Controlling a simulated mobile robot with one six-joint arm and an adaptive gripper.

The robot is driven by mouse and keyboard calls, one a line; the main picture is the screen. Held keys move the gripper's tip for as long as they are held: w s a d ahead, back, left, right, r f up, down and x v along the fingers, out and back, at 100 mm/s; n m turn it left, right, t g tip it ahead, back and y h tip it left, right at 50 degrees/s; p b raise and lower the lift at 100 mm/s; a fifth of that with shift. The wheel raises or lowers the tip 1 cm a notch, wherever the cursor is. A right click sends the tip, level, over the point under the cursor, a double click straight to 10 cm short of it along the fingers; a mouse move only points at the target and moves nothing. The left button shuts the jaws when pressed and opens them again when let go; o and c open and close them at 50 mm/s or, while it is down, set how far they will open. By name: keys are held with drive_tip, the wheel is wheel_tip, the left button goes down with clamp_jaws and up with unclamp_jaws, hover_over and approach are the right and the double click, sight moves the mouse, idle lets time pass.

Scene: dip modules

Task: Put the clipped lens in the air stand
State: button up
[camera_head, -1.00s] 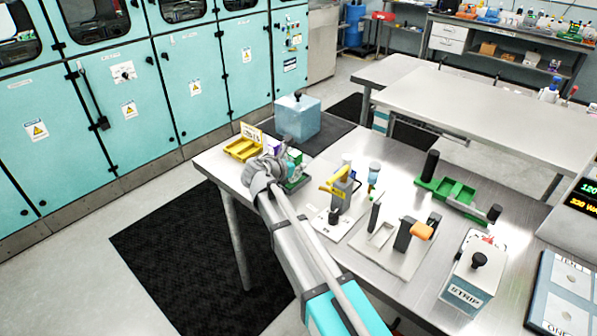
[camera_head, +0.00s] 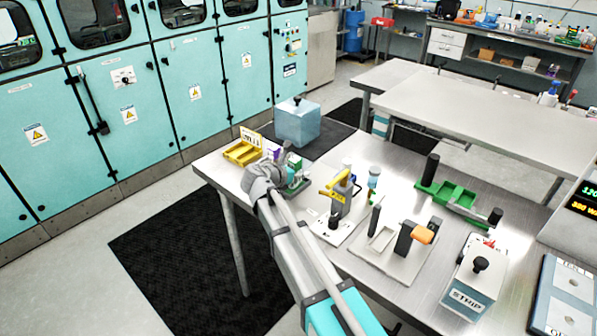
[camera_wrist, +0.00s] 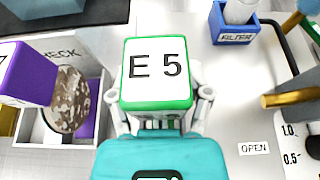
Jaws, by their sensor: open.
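My gripper (camera_head: 262,178) is over the left part of the steel table in the head view. In the wrist view its pale fingers (camera_wrist: 160,118) stand apart on either side of a white, green-edged block marked E 5 (camera_wrist: 157,72); contact with it cannot be told. A teal body (camera_wrist: 160,155) covers the near part. A round speckled brown and white disc (camera_wrist: 70,98) stands in a pale tray marked CHECK at the left, with purple beside it. I cannot tell whether it is the clipped lens. No thing is readable as the air stand.
A purple block (camera_wrist: 28,75) is left of the fingers. A blue FILTER holder (camera_wrist: 232,38) and a brass bar (camera_wrist: 290,99) are at the right. A yellow tray (camera_head: 243,152), a yellow-handled clamp (camera_head: 340,190) and a green holder (camera_head: 459,196) stand on the table.

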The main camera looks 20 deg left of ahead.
drive_tip(key=shift+r, duration=0.2)
drive_tip(key=shift+s+r+p, duration=0.1)
drive_tip(key=shift+s+p, duration=0.1)
drive_tip(key=shift+p, duration=0.1)
drive_tip(key=p+v, duration=0.4)
drive_tip(key=v, duration=0.7)
drive_tip(key=shift+s+a, duration=0.2)
drive_tip(key=shift+s, duration=0.05)
